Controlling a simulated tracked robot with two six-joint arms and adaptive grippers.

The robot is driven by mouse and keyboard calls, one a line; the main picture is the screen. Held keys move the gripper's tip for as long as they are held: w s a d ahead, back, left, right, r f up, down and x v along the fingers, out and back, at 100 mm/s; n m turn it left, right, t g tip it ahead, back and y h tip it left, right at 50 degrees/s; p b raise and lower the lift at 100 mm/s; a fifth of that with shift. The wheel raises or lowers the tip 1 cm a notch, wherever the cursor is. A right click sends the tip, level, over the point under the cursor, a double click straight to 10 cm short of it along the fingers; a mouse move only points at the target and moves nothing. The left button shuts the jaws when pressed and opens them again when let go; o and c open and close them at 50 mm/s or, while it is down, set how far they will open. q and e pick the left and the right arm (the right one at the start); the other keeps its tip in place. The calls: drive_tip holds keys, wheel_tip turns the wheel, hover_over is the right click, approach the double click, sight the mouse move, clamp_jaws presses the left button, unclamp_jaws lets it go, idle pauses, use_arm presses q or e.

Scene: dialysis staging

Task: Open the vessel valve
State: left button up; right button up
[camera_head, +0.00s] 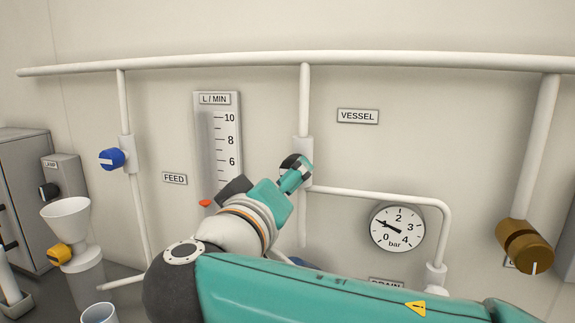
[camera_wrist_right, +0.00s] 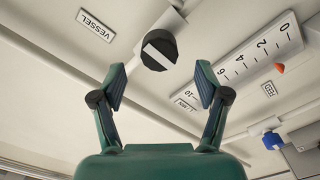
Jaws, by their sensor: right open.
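The vessel valve's black knob (camera_wrist_right: 159,50), with a white bar across its face, is ahead of my right gripper (camera_wrist_right: 160,78) in the wrist view. The two fingers are spread apart and empty, one to each side of the knob's line, with the knob beyond their tips. In the head view my right gripper (camera_head: 297,176) is at the valve on the middle pipe and hides part of the knob (camera_head: 288,161). I cannot tell there whether it touches. The VESSEL label (camera_head: 358,116) is to the upper right; it also shows in the wrist view (camera_wrist_right: 95,25). My left gripper is not in view.
A blue feed knob (camera_head: 111,159) is on the left pipe and a brown knob (camera_head: 525,246) on the right pipe. A flow scale (camera_head: 218,130) stands left of the valve. A bar gauge (camera_head: 397,228) is to its lower right. A white funnel (camera_head: 70,225) stands at left.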

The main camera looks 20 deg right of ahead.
drive_tip(key=p+x, duration=0.1)
drive_tip(key=x, duration=0.5)
drive_tip(key=shift+w+d, duration=0.1)
drive_tip(key=c, duration=1.2)
drive_tip(key=shift+o, duration=0.2)
